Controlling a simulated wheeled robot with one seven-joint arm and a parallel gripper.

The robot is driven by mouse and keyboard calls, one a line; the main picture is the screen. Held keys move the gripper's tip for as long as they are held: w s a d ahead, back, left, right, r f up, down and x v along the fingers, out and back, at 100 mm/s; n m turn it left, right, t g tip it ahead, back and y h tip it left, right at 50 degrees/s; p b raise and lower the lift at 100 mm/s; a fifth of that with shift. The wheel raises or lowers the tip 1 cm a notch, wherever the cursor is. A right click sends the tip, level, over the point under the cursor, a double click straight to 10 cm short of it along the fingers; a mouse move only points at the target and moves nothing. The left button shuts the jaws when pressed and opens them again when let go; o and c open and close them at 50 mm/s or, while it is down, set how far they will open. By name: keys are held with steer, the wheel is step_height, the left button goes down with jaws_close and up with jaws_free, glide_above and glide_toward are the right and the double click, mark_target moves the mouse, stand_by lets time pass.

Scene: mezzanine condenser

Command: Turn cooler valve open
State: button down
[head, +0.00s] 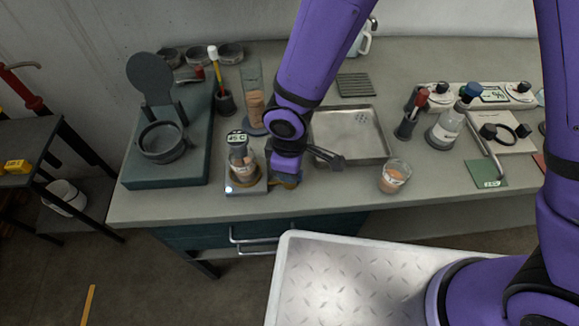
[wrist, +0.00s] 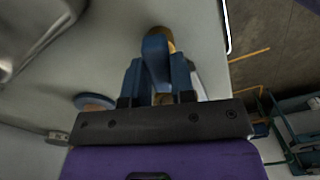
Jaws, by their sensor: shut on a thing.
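The cooler valve shows in the wrist view as a blue handle (wrist: 155,48) with a brass-coloured part (wrist: 168,38) behind it. My gripper (wrist: 157,85) has its two fingers closed on either side of the blue handle. In the head view my gripper (head: 284,176) points down at the bench front, just right of a small unit (head: 245,187) holding a jar with a 45 C label (head: 238,138). My wrist hides most of the valve there, so I cannot tell how far the handle is turned.
A metal tray (head: 350,152) and a glass beaker (head: 395,176) stand to the right on the bench (head: 425,205). A dark teal stand (head: 160,178) with a round pan is at left. A tall glass cylinder (head: 252,85) stands behind my gripper.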

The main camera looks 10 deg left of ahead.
steer(key=c, duration=1)
jaws_free()
steer(key=shift+o, duration=0.2)
steer(key=shift+r, duration=0.1)
step_height(320, 180, up, 11)
steer(key=shift+f, duration=0.2)
